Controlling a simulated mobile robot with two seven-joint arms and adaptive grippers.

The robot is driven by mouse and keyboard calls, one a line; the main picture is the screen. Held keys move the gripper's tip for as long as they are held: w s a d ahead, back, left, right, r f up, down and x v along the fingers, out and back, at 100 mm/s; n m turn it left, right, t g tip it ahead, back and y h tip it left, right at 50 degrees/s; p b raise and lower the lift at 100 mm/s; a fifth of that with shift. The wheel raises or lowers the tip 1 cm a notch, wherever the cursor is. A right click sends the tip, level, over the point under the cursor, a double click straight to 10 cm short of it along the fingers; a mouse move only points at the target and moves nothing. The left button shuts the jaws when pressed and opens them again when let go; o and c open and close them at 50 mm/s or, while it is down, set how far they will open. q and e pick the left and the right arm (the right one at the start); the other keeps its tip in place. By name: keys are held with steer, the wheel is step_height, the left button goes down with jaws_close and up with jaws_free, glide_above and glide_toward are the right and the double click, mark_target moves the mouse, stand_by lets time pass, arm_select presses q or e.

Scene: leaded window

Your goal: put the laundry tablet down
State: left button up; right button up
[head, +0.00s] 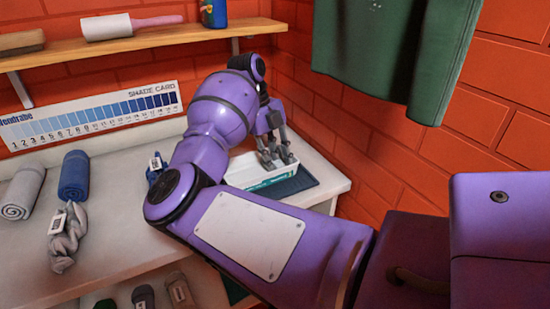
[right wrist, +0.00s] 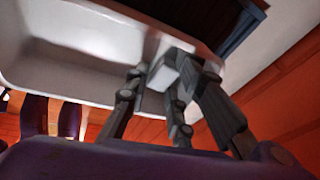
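My right gripper (head: 275,158) reaches down into a white open tray (head: 262,178) with teal print on its side, at the right end of the white counter. In the right wrist view its grey fingers (right wrist: 170,85) are closed around a small pale block, which looks like the laundry tablet (right wrist: 163,72). The white tray (right wrist: 80,50) fills the area behind it there. Whether the tablet touches the tray floor I cannot tell. In the head view the fingers hide the tablet. My left gripper is not in view.
A dark blue mat (head: 297,183) lies under the tray. Rolled grey (head: 22,193) and blue (head: 74,176) towels and a twisted grey cloth (head: 66,238) lie at left. A wooden shelf (head: 150,42) runs above; a green cloth (head: 385,55) hangs at right.

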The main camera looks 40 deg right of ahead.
steer(key=shift+o, duration=1.2)
